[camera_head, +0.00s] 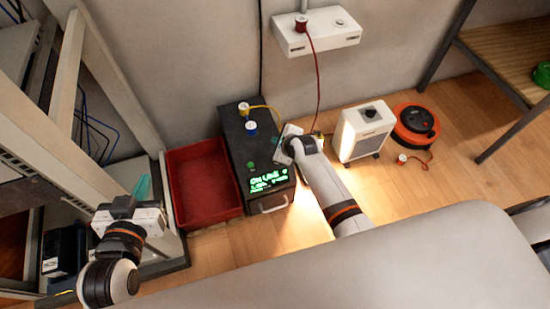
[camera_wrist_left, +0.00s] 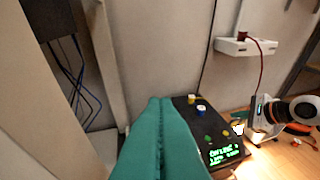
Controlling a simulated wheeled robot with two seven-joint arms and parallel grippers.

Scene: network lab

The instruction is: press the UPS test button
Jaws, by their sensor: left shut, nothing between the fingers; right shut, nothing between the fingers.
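The UPS is a black box (camera_head: 236,143) on the floor with a lit green display (camera_head: 268,179) on its front. A green button (camera_head: 250,164) sits on its top near the display. The UPS also shows in the left wrist view (camera_wrist_left: 190,118), partly hidden by my fingers. My left gripper (camera_head: 142,187) is shut and empty, left of the UPS and apart from it. Its teal fingers (camera_wrist_left: 160,102) are together in the left wrist view. My right gripper (camera_head: 279,150) is shut and empty beside the right side of the UPS; whether it touches is unclear.
A red bin (camera_head: 203,180) stands left of the UPS. Yellow (camera_head: 243,108) and blue (camera_head: 251,128) plugs sit on the UPS top. A white heater (camera_head: 365,130) and an orange cable reel (camera_head: 415,124) stand to the right. A white wall box (camera_head: 316,32) hangs above.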

